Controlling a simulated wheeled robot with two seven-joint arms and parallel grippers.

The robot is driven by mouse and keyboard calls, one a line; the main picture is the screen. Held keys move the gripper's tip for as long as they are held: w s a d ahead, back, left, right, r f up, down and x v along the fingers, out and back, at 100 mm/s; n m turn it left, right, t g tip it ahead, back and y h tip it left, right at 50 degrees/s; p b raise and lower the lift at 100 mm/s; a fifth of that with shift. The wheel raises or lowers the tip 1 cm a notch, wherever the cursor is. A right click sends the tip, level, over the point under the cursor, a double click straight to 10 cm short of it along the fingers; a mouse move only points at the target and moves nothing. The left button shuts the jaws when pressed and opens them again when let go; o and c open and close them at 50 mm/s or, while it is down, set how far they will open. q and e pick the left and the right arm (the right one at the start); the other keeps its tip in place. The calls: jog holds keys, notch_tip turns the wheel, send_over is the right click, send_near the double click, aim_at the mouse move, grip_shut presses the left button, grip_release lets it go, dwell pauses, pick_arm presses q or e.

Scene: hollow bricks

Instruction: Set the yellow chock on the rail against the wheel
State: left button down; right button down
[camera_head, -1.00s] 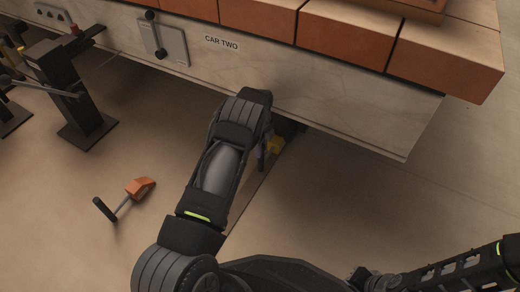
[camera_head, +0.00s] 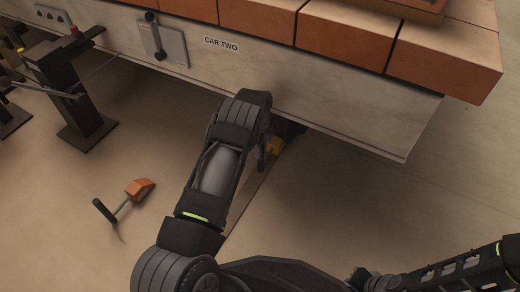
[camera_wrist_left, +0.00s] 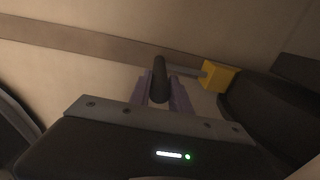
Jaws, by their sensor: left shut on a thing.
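The yellow chock (camera_head: 273,146) is under the edge of the car, beside a dark shape (camera_head: 291,128) that looks like the wheel. In the left wrist view the chock (camera_wrist_left: 218,76) is a yellow block on a grey rod with a black handle (camera_wrist_left: 159,80). My left gripper (camera_wrist_left: 160,92) is shut on that handle, its purple fingers on either side. The rail (camera_head: 250,193) is a brown strip on the floor; it also crosses the left wrist view (camera_wrist_left: 90,38). I cannot tell whether the chock touches rail or wheel. My right gripper is out of view.
The car's side (camera_head: 330,115) marked CAR TWO overhangs the work spot, with bricks (camera_head: 340,38) on top. An orange chock with a handle (camera_head: 140,188) lies on the floor at left. A black post (camera_head: 68,95) stands beyond it. Floor at right is clear.

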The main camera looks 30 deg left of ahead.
pick_arm(q)
jog(key=shift+w+d, duration=0.1)
jog(key=shift+w, duration=0.15)
jog(key=c, duration=1.4)
grip_release()
jog(key=shift+c, duration=0.2)
jog(key=o, duration=0.3)
jog(key=shift+o, duration=0.7)
jog(key=shift+s+f, duration=0.15)
jog(key=shift+s, duration=0.05)
jog(key=o, duration=0.5)
jog(key=shift+r+p, duration=3.25)
jog(key=shift+r, duration=2.35)
